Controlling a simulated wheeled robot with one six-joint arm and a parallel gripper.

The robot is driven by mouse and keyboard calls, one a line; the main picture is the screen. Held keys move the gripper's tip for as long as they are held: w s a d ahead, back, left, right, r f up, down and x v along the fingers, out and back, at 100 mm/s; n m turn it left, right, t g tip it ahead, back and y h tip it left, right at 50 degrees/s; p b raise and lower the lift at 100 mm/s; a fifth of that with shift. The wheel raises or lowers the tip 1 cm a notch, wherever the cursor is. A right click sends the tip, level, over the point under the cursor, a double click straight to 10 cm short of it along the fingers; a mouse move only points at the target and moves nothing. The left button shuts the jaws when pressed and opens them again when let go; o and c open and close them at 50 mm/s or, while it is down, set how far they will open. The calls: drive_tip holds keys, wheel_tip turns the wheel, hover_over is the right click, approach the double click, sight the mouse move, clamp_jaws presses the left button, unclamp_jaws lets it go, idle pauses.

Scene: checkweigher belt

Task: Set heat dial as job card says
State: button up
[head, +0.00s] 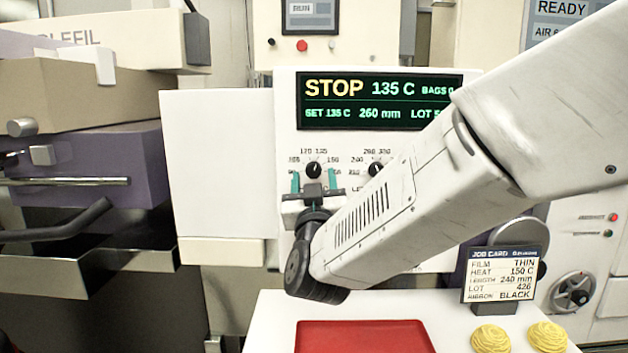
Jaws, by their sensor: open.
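The heat dial (314,170) is a small black knob on the white panel, with 120, 135 and 150 among the marks around it. Its pointer is too small to read surely. The display (380,101) reads STOP, 135 C, SET 135 C and 260 mm; its right end is hidden by my arm. The job card (503,275) reads film THIN, heat 150 C, length 240 mm, lot 426, ribbon BLACK. My gripper (314,181) is open in front of the panel, its teal fingers to either side of the heat dial in the picture. I cannot tell whether they touch it.
A blank white panel (222,160) stands at left.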

drive_tip(key=shift+w+r, duration=0.1)
drive_tip(key=shift+w, duration=0.25)
drive_tip(key=c, duration=1)
drive_tip(key=shift+o, duration=0.2)
drive_tip(key=shift+m+h, duration=0.4)
drive_tip(key=shift+m, duration=0.1)
drive_tip(key=m+h, duration=0.2)
drive_tip(key=m, duration=0.2)
drive_tip(key=shift+a, duration=0.2)
drive_tip(key=shift+a+r+m+g+h, duration=0.1)
drive_tip(key=shift+m+g+h, duration=0.25)
drive_tip(key=shift+m+h, duration=0.85)
drive_tip(key=shift+a+m+g+h, duration=0.1)
drive_tip(key=shift+m+g+h, duration=0.3)
drive_tip(key=shift+m, duration=1.5)
